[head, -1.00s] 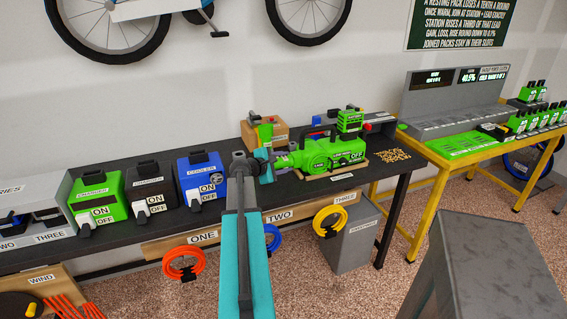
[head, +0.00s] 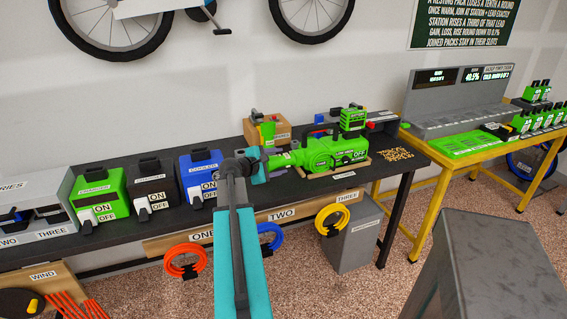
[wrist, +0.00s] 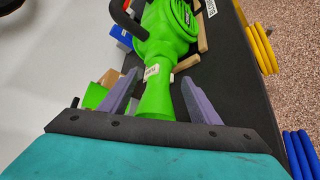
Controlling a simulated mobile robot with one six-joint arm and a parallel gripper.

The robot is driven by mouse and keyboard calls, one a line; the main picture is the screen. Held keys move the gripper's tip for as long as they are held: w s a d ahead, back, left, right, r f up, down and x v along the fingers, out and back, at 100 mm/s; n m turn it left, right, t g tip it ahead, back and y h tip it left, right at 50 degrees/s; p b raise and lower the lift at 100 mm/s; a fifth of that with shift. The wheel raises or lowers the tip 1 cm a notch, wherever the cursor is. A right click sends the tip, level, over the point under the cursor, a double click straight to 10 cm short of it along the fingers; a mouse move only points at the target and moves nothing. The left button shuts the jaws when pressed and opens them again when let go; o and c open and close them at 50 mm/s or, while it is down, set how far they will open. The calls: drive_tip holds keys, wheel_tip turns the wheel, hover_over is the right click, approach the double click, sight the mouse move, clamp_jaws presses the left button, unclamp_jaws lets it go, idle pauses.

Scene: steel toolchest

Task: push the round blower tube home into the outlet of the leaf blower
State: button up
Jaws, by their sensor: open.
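The green leaf blower (head: 335,152) lies on a wooden cradle on the dark bench, its outlet end pointing left toward my gripper. A green round tube (head: 281,160) lines up with the outlet and appears to meet it. In the wrist view the tube (wrist: 155,100) widens toward my palm, and a small white label sits where it meets the blower body (wrist: 168,32). I cannot tell how deep it sits. My gripper (wrist: 160,78) is open, with one purple finger on each side of the tube and visible gaps between. The tube's near end is partly hidden by the palm.
A wooden box (head: 266,131) stands behind the tube. Blue, black and green chargers (head: 101,192) stand left on the bench. Hose coils (head: 333,220) hang at its front edge. A grey cabinet (head: 490,265) stands at the near right.

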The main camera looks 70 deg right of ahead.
drive_tip(key=v, duration=0.8)
drive_tip(key=shift+a+b, duration=0.2)
drive_tip(key=shift+b, duration=0.25)
idle(0.7)
